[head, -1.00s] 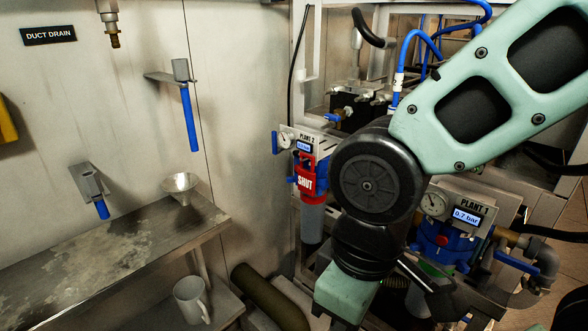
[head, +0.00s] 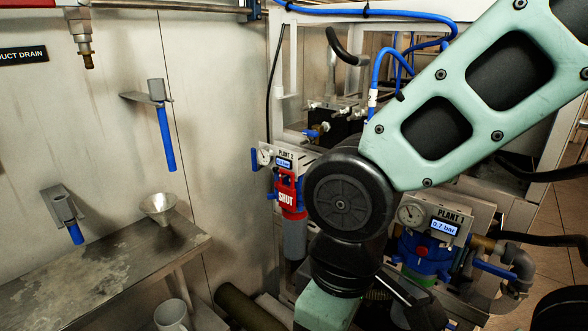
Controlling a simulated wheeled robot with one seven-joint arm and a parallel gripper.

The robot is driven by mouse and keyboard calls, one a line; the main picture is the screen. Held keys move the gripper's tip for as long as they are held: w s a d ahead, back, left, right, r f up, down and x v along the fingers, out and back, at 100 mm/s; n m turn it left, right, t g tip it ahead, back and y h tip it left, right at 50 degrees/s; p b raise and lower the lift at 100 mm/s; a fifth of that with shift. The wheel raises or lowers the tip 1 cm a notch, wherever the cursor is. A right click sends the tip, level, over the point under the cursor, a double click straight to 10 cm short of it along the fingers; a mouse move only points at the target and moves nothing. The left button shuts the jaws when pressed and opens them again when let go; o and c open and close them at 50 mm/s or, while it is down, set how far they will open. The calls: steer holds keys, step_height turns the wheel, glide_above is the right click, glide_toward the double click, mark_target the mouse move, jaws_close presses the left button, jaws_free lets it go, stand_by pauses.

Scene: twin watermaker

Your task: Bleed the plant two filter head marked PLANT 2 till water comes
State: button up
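The PLANT 2 filter head (head: 289,173) is in the middle of the head view, left of my arm. It has a small gauge, a lit display too small to read surely, and a PLANT 2 label. A red tag reading SHUT (head: 287,193) hangs on its front, with blue parts beside it. A grey filter bowl (head: 295,236) is below. My arm's elbow covers the space just right of it. My gripper is out of the frame, below the bottom edge or hidden by the arm. No water shows at the head.
The PLANT 1 filter head (head: 427,245), reading 0.7 bar, is right of my arm. A steel bench (head: 100,262) with a funnel (head: 159,207) stands left. A mug (head: 172,314) is low down. Blue-handled tools (head: 166,138) hang on the wall. Free space lies between bench and PLANT 2.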

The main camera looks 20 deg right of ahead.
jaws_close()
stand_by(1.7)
